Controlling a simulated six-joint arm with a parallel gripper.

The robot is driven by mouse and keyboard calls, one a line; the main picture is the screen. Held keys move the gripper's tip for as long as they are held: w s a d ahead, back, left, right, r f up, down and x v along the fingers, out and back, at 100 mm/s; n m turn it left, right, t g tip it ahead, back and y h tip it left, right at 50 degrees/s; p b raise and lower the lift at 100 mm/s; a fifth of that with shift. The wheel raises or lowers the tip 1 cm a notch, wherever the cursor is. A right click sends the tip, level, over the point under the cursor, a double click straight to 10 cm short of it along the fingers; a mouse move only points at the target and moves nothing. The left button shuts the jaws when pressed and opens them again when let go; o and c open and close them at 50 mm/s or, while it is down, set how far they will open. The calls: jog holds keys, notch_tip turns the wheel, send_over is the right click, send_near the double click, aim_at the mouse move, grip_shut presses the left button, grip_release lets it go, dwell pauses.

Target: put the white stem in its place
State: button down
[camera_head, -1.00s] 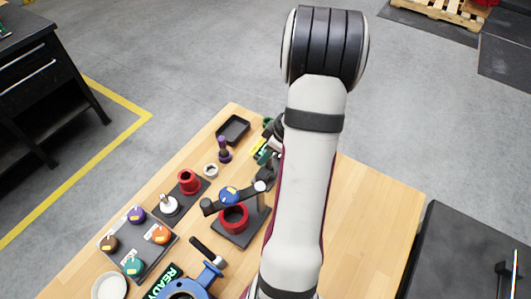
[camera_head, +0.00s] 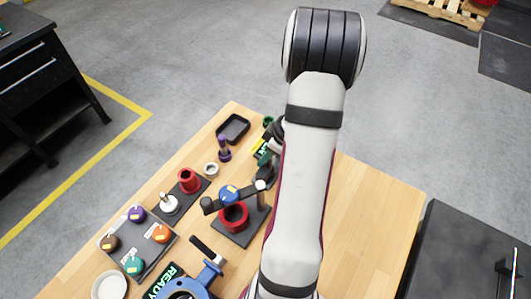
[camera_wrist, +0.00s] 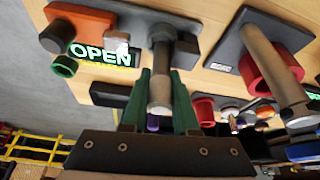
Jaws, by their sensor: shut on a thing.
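A white piece with a narrow upright top (camera_head: 168,204), which looks like the white stem, stands on a dark plate (camera_head: 202,184) beside a red cylinder (camera_head: 188,180) in the head view. My gripper (camera_wrist: 161,76) shows in the wrist view, its two green fingers shut on a grey cylindrical handle (camera_wrist: 160,90). The handle runs up to a dark grey mount beside the OPEN label (camera_wrist: 102,55). In the head view my arm hides most of the gripper, which is well to the right of the white piece.
A tray of coloured knobs (camera_head: 147,262) is at the left. The table right of my arm is clear.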

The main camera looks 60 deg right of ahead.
jog(key=shift+f, duration=0.15)
jog(key=shift+r, duration=0.5)
jog(key=shift+f, duration=0.5)
dwell(1.1)
jog(key=c, duration=0.6)
grip_release()
jog(key=shift+r, duration=0.1)
jog(key=v, duration=1.5)
jog(key=shift+r, duration=0.3)
